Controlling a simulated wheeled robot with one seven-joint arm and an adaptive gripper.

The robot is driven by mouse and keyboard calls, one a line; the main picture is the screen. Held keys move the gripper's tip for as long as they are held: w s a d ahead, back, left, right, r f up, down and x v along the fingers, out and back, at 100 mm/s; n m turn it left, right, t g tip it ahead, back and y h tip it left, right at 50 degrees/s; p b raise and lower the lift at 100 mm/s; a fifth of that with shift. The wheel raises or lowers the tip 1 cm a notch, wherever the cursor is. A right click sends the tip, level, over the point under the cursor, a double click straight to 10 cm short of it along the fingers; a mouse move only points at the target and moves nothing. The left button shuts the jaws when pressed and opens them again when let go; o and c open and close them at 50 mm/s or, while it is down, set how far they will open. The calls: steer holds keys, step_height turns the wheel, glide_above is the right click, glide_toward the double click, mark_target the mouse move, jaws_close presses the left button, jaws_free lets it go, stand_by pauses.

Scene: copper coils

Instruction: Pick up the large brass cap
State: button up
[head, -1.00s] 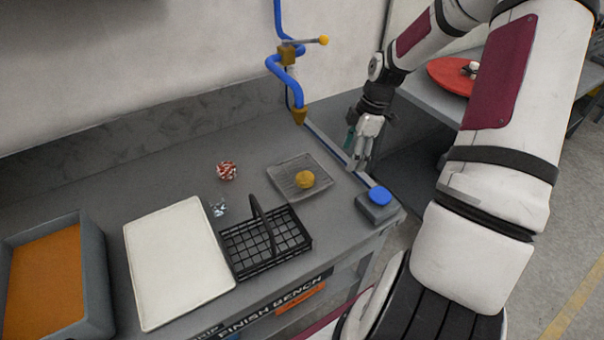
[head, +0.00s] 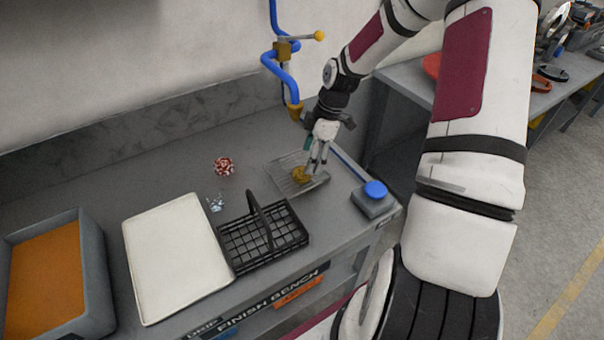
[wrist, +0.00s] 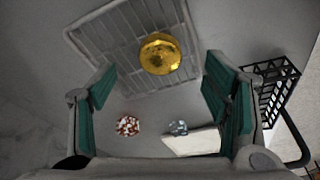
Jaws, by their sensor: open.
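The large brass cap (head: 301,174) is a round golden piece lying on a grey slatted tray (head: 318,186) near the bench's right end. It also shows in the wrist view (wrist: 160,54), on the tray's slats, beyond my fingertips and roughly centred between them. My gripper (head: 317,166) is over the tray, pointing down, just to the right of the cap in the head view and partly overlapping the tray. In the wrist view its two green-padded fingers (wrist: 160,80) are wide apart with nothing between them. The exact height above the cap is hard to tell.
A black wire basket (head: 290,234) with a raised handle stands in front of the tray. A blue-topped button box (head: 373,198) is to the right, and a blue pipe with a brass nozzle (head: 294,108) hangs behind. A red-white ball (head: 224,166) and a clear piece (head: 215,203) lie left.

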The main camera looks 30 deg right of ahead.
mark_target(302, 171)
steer(key=shift+a+x, duration=0.15)
steer(key=shift+x, duration=1.15)
steer(key=shift+a+x, duration=0.2)
steer(key=shift+x, duration=1.1)
steer(key=shift+w+r, duration=0.1)
steer(key=shift+w, duration=0.05)
steer(key=c, duration=1.4)
